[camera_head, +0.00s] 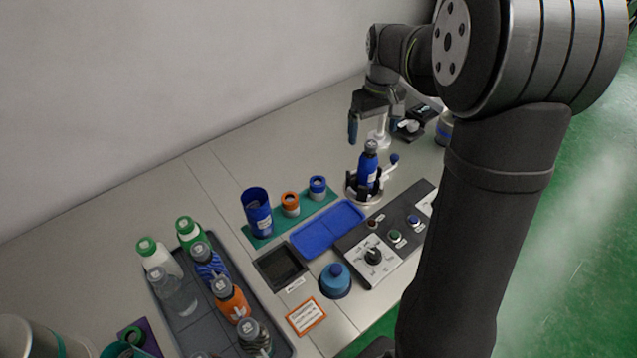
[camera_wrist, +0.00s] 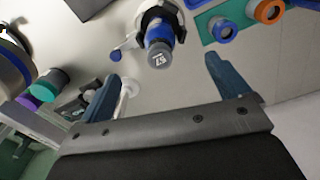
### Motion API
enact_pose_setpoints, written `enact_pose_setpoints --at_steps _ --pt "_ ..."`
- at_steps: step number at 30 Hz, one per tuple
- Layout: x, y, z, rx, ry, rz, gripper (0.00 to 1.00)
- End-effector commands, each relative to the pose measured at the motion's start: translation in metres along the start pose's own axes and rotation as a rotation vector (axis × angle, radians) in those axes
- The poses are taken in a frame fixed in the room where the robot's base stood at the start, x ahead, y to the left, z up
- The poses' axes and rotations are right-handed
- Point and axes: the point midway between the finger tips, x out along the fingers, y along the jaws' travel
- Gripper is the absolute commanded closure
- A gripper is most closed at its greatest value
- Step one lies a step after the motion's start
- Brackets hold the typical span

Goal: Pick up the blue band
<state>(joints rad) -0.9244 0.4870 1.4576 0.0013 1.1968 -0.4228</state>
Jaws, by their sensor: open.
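My gripper (camera_head: 373,126) is open and empty, above and behind the blue bottle in the head view. In the wrist view its two fingers (camera_wrist: 162,76) are spread wide, with the blue band above and right of the right fingertip, apart from it.
A blue bottle (camera_head: 368,165) stands upright in a round holder, close to my gripper. The orange ring (camera_head: 290,199) and a tall blue cup (camera_head: 257,212) share the green strip. A blue tray (camera_head: 328,229) and control panel (camera_head: 398,233) lie in front. A grey tray (camera_head: 272,322) holds several bottles.

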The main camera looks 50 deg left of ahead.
Motion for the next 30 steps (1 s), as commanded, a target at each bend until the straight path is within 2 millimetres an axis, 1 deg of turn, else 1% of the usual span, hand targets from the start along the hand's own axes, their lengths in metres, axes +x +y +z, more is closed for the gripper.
enact_pose_setpoints --at_steps 13,15,17,18,25,26,28,29,30 --pt "0.000 0.000 0.000 0.000 0.000 0.000 0.07" --pt "0.000 0.000 0.000 0.000 0.000 0.000 0.21" --pt "0.000 0.000 0.000 0.000 0.000 0.000 0.32" --pt "0.000 0.000 0.000 0.000 0.000 0.000 0.35" --pt "0.000 -0.001 0.000 -0.001 0.000 0.000 0.35" --pt "-0.001 -0.003 -0.001 -0.005 0.000 0.000 0.35" --pt "-0.003 -0.013 -0.006 -0.024 0.000 0.000 0.35" --pt "-0.004 -0.021 -0.009 -0.038 0.001 0.000 0.35" --pt "-0.007 -0.033 -0.013 -0.060 0.001 0.001 0.35"
